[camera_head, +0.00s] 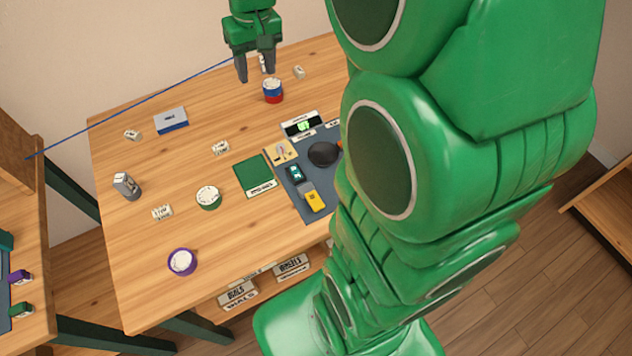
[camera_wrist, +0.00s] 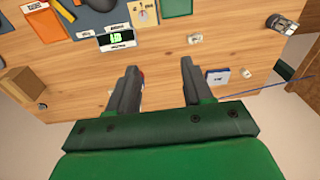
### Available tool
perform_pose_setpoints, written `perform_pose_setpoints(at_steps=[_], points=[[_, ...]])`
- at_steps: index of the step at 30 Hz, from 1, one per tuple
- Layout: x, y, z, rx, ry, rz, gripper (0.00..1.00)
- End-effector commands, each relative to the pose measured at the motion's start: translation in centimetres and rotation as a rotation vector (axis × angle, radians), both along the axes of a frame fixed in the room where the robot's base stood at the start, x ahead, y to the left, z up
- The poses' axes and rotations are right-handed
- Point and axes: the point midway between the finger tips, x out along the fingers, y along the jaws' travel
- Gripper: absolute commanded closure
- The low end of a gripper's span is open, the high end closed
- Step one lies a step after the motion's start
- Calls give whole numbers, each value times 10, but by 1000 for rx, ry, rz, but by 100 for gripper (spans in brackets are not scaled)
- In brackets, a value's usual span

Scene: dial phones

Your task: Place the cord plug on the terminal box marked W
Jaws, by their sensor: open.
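My gripper (camera_head: 256,76) is open above the far part of the wooden table; it also shows in the wrist view (camera_wrist: 159,67) with nothing held between its fingers. A thin blue cord (camera_head: 130,102) runs from the left up to my gripper, where its end is hidden; I cannot make out the plug. Several small white marked blocks lie about: one at the back (camera_head: 299,72), one at the left (camera_head: 132,134), one in the middle (camera_head: 220,148) and one nearer the front (camera_head: 162,212). Their marks are too small to read, so I cannot tell which bears W.
A red-and-blue dial (camera_head: 272,93) stands just below my gripper. A blue-and-white box (camera_head: 171,120), a grey cylinder (camera_head: 126,185), a green-edged dial (camera_head: 208,198) and a purple dial (camera_head: 182,262) stand on the table. A dark mat (camera_head: 292,187) holds tools. My arm hides the right side.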

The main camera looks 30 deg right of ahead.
Motion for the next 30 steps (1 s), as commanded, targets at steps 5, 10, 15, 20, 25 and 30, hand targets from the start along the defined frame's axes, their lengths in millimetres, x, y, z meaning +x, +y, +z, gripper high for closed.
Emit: perform_pose_setpoints(at_steps=[5,10,15,20,25,30], points=[[-58,11,6,-8,45,1,50],[-111,18,6,-17,91,-3,50],[-164,23,4,-27,133,-10,50],[-215,26,-1,-38,176,-16,50],[-259,25,-6,-54,206,-31,50],[-286,25,-12,-59,231,-37,50]])
